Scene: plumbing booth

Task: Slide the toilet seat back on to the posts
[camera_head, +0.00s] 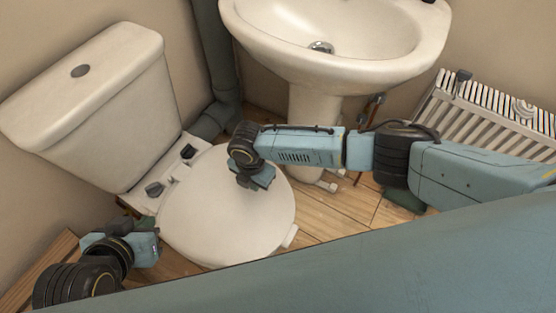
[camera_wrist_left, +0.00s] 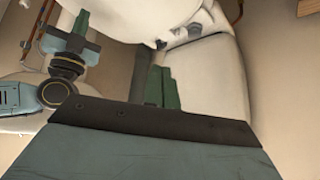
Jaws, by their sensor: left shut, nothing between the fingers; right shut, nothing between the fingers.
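The off-white toilet seat (camera_head: 228,215) lies flat over the bowl with its lid down. Two dark posts, one far (camera_head: 188,152) and one near (camera_head: 154,189), stand on the ledge between seat and cistern. I cannot tell whether the seat's hinge end touches them. My left gripper (camera_head: 148,224) is shut and empty beside the seat's near hinge corner; its green fingers show in the left wrist view (camera_wrist_left: 163,88). My right gripper (camera_head: 258,183) is shut and empty over the seat's far side; its fingertips are mostly hidden under the wrist in the head view.
The cistern (camera_head: 95,105) stands behind the seat at left. A pedestal sink (camera_head: 340,65) is at the back, with a grey pipe (camera_head: 218,60) between it and the cistern. A radiator (camera_head: 490,112) is at right. Wooden floor (camera_head: 335,215) is clear right of the seat.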

